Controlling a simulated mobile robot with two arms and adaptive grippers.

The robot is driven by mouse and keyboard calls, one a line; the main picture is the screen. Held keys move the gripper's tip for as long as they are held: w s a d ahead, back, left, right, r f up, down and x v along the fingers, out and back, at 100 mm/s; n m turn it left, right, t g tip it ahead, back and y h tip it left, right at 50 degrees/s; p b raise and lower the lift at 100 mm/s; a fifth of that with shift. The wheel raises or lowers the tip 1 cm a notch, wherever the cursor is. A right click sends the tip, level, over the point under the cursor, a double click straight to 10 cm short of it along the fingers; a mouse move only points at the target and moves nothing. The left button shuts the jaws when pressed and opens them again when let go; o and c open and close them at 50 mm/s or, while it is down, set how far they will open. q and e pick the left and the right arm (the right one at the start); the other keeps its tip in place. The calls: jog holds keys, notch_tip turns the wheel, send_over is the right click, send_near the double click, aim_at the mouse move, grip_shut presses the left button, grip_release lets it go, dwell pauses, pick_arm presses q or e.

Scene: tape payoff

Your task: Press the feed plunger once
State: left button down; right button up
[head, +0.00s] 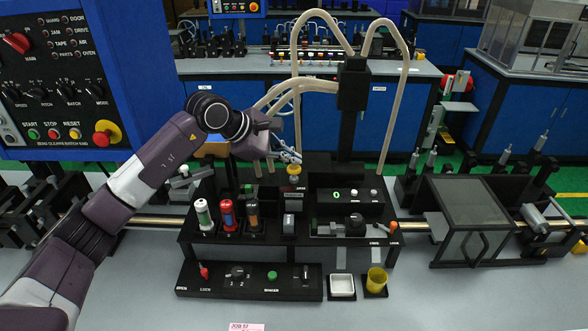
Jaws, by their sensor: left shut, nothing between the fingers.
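My left arm reaches in from the left, and its gripper (293,156) is shut and empty above the middle of the black machine. Just under the fingertips stands a small upright part with a yellow cap (294,168); I cannot tell whether they touch. An orange ball knob (393,227) sits at the machine's right end, beside a small label too small to read surely. I cannot tell from the labels which of these is the feed plunger. My right gripper is not in view.
White, red and dark cylinders (227,214) stand at the machine's left. A switch panel (250,281), a white tray (342,286) and a yellow cup (376,281) lie in front. A pillar with hoses (354,85) rises behind; a blue control box (120,60) hangs at left.

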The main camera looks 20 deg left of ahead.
aim_at(292, 168)
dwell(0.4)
pick_arm(q)
jog(key=shift+f, duration=0.25)
jog(key=shift+f+b, duration=1.2)
jog(key=shift+b, duration=0.15)
dwell(0.7)
jog(key=shift+r, duration=0.1)
jog(key=shift+r+p, duration=0.75)
jog(key=shift+r, duration=0.9)
jog(key=shift+r+p, duration=1.35)
jog(key=shift+r, duration=1.25)
jog(key=shift+f, duration=0.1)
